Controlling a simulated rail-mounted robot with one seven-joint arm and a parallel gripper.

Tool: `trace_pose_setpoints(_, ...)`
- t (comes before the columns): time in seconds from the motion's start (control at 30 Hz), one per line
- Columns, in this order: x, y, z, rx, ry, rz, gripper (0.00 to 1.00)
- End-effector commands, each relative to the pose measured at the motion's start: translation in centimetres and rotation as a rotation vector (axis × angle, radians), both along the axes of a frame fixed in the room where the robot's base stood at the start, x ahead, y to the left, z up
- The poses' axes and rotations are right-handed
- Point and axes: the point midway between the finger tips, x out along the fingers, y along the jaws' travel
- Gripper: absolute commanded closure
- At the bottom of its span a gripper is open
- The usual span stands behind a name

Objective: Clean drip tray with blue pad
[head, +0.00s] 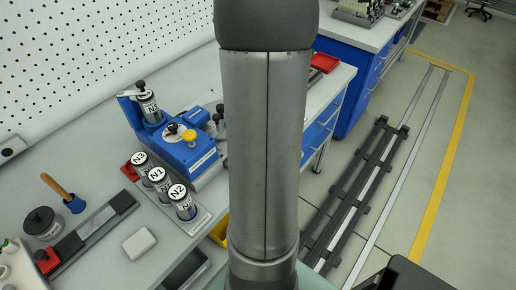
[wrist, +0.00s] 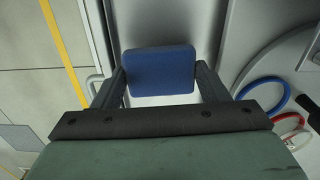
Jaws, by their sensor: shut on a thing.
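The blue pad (wrist: 160,72) is a rounded block in the wrist view. My gripper (wrist: 161,76) is shut on it, with one dark finger at each side. A pale surface shows behind the pad; I cannot tell whether it is the drip tray or how far the pad is from it. In the head view my own arm column stands in front and my gripper and the pad are hidden. I cannot pick out the drip tray for certain in either view.
A red tray (head: 324,62) lies at the bench's far end. Blue and red hoses (wrist: 283,100) show at right in the wrist view.

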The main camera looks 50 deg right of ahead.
Motion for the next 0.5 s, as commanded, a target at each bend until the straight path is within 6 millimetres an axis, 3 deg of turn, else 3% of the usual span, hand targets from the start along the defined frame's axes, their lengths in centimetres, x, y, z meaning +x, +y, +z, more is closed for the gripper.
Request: trace_pose_setpoints(0.5, 0.2, 0.1, 4.8, -0.001, -0.001, 0.008, 0.51)
